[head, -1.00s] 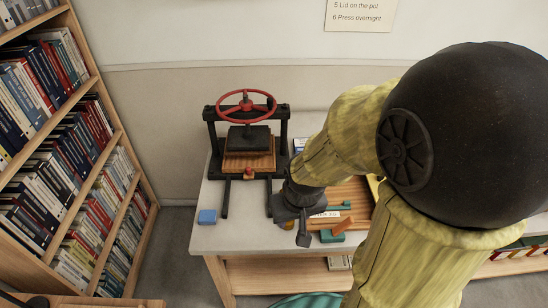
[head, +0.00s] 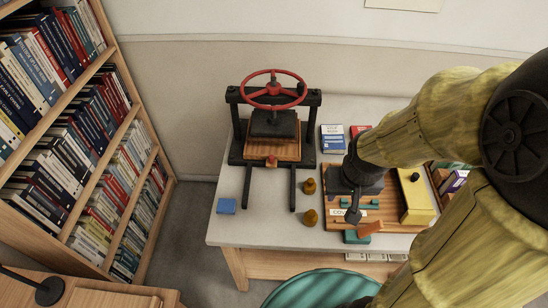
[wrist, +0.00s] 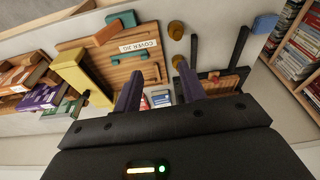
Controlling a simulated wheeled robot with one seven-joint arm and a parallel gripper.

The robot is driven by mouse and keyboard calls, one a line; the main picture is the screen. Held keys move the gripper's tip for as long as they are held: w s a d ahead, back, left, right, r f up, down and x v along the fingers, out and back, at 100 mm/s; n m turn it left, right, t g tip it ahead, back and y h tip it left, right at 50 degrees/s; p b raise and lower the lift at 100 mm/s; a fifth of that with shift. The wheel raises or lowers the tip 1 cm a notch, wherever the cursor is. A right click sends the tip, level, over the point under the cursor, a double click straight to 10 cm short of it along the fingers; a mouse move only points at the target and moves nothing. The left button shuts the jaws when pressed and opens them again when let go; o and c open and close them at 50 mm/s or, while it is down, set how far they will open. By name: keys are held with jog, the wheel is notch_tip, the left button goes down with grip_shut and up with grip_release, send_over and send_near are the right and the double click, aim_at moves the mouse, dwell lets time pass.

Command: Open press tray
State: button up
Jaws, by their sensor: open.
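The black book press (head: 234,120) with a red handwheel (head: 274,90) stands on the left of the table. Its wooden press tray (head: 288,152) sits under the black platen, with a small orange-brown knob (head: 271,162) at its front. Two dark rails reach forward from the press. In the wrist view the tray (wrist: 222,86) shows at the right, partly hidden by my gripper. My gripper (head: 354,214) is right of the press, above the wooden board. Its two fingers (wrist: 160,88) are apart with nothing between them, and they do not touch the tray.
Two amber knob-like pieces (head: 310,218) stand between rails and board. A blue block (head: 226,206) lies left of the rails. The wooden board (head: 392,226) holds a yellow block (head: 416,200) and small pieces. Books (head: 332,139) lie behind. A bookcase (head: 143,160) stands left.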

aim_at(272, 157)
jog(key=w+a+f+n+t+y+b, duration=0.1)
jog(key=w+f+n+b, duration=0.25)
jog(key=f, duration=0.45)
jog(key=w+a+f+n+t+y+b, duration=0.1)
jog(key=w+f+n+y+b, duration=0.1)
jog(key=w+f+b, duration=0.4)
jog(key=w+a+n+t+y+b, duration=0.2)
jog(key=w+a+n+t+y, duration=0.1)
jog(key=w+t+y, duration=0.2)
jog(key=shift+w+a+r+y+b, duration=0.2)
jog(key=shift+w+r+y+b, duration=0.2)
jog(key=shift+y, duration=0.2)
jog(key=shift+f, duration=0.1)
jog(key=b+x, duration=0.1)
jog(key=x, duration=1.6)
jog(key=shift+w, duration=0.3)
jog(key=shift+c, duration=0.2)
